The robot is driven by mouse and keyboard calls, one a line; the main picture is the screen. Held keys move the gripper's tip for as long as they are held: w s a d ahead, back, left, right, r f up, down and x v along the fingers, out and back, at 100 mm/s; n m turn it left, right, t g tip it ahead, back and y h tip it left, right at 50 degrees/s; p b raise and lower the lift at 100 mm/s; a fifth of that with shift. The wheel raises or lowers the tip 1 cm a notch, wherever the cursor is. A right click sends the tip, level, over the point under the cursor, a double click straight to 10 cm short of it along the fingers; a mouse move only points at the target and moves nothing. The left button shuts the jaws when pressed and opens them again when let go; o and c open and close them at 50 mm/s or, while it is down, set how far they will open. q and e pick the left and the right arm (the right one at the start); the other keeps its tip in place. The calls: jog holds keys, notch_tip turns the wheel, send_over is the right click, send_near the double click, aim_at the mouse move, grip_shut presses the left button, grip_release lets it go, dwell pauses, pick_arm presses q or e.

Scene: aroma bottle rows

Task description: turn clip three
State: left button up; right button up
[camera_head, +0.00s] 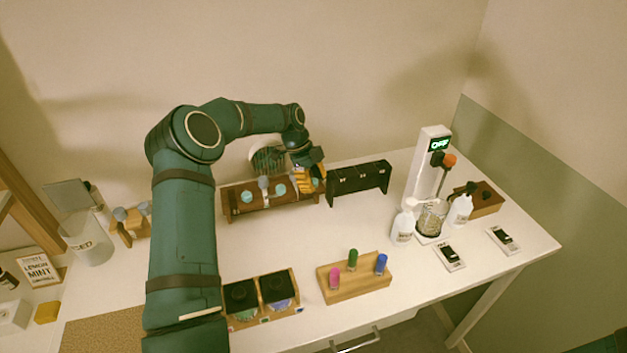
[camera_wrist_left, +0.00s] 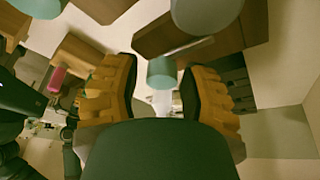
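My left gripper (camera_head: 308,182) is at the right end of a brown wooden rack (camera_head: 235,211) on the table. The rack carries round teal discs (camera_head: 246,196) and a grey-capped peg (camera_head: 263,182); the gripper hides its right end. In the left wrist view, the yellow fingers (camera_wrist_left: 160,88) stand apart, with a grey-teal cylindrical cap (camera_wrist_left: 162,72) showing in the gap. I see space on both sides of the cap; whether it lies fully between the fingers is unclear. I cannot tell which part is clip three. My right gripper is not in view.
A black rack (camera_head: 358,183) stands just right of the gripper. A white device (camera_head: 430,165) reading OFF, a glass beaker (camera_head: 431,218) and white bottles (camera_head: 403,227) stand farther right. A wooden block (camera_head: 350,283) with coloured vials is in front. The middle of the table is clear.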

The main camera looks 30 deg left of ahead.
pick_arm(q)
jog(key=shift+r, duration=0.1)
jog(key=v, duration=1.2)
dwell(0.4)
